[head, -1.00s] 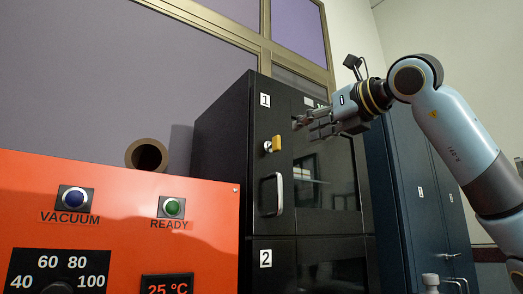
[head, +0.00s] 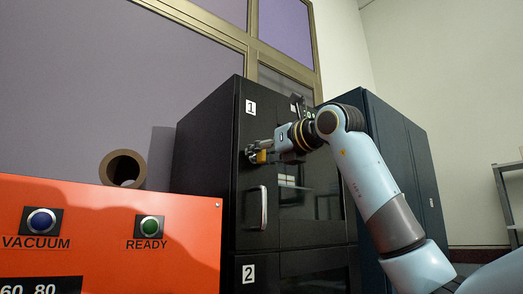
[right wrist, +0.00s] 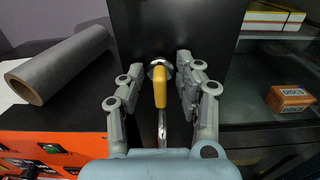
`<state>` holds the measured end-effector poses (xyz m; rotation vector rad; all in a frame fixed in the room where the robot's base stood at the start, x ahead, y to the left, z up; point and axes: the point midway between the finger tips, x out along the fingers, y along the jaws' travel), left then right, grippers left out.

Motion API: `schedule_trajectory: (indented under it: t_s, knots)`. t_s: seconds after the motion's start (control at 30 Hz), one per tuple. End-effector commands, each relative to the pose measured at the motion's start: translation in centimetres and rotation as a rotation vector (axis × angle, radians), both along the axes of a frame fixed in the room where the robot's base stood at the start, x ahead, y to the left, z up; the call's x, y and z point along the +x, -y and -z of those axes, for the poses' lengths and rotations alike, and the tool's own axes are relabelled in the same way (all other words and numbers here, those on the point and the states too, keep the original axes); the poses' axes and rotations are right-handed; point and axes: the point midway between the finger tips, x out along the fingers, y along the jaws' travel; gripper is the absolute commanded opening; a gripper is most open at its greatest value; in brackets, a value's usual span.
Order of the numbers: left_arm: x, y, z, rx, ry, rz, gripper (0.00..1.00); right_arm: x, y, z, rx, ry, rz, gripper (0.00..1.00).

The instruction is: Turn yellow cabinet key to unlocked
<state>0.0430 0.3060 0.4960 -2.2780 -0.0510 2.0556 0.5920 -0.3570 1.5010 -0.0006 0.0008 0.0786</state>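The yellow key (right wrist: 159,88) stands in its round metal lock on the black cabinet (head: 258,200), with its bow upright in the right wrist view. In the head view the key (head: 262,157) is partly hidden by my right gripper (head: 254,150). My right gripper (right wrist: 158,80) is open, with one grey finger on each side of the key and a gap visible on both sides. The cabinet door marked 1 is closed, with a vertical metal handle (head: 263,208) below the lock. My left gripper is not in view.
An orange machine panel (head: 180,215) with VACUUM and READY buttons stands at the left. A brown-ended tube (head: 123,168) lies on top of it. A dark blue cabinet (head: 415,165) stands at the right. Behind the glass is a DISCS box (right wrist: 289,98).

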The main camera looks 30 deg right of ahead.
Motion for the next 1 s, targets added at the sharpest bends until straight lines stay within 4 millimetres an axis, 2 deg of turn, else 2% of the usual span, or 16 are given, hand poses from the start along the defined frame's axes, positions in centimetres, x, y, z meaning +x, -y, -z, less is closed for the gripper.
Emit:
schedule_trajectory:
  t_s: [0.17,0.4,0.43,0.77,1.0]
  knots:
    - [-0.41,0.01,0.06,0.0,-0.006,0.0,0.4,-0.01,0.01,0.02,0.0,0.0,0.0,0.33]
    - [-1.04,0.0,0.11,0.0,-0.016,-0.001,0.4,-0.03,0.01,0.01,0.0,0.0,0.0,0.02]
    - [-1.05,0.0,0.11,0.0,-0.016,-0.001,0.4,-0.03,0.01,0.01,0.0,0.0,0.0,0.0]
    - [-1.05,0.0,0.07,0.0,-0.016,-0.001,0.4,-0.04,0.01,0.0,-0.007,0.001,0.0,0.0]
    - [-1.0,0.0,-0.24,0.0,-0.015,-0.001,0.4,-0.03,-0.03,-0.06,-0.082,0.006,0.0,0.0]
